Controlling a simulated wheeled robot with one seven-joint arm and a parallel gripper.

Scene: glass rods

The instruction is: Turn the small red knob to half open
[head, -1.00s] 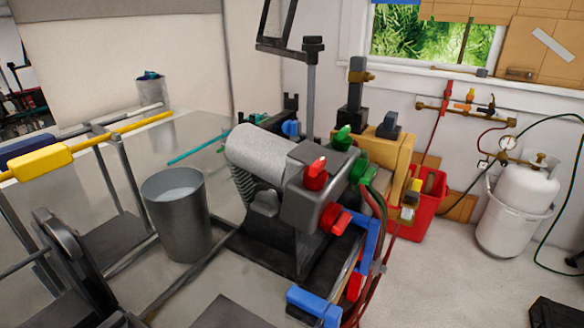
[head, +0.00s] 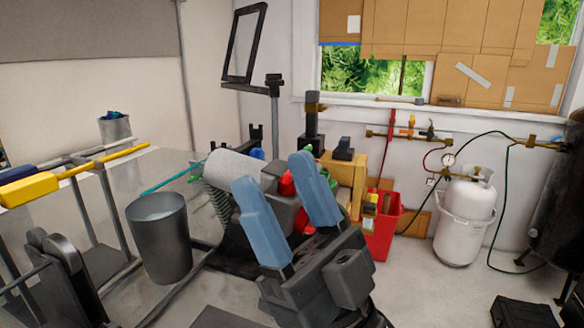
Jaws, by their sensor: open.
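The torch (head: 234,168) is a grey metal cylinder and block on the bench, with red and green knobs at its right end. One red knob (head: 286,184) shows between my gripper's fingers, partly covered by them. A second red knob (head: 303,221) shows lower down, mostly hidden behind the right finger. I cannot tell which is the small one, or how far either is turned. My gripper (head: 272,170) has two blue fingers, spread apart, pointing up and away in front of the torch. It is open, with nothing visibly held; I cannot tell contact with the knobs.
A grey bucket (head: 158,245) stands left of the torch. A yellow-handled rod (head: 45,187) lies on a rack at far left. A red bin (head: 382,235) and a wooden block (head: 350,176) stand behind right. A white gas tank (head: 464,220) and black case (head: 524,313) are on the floor.

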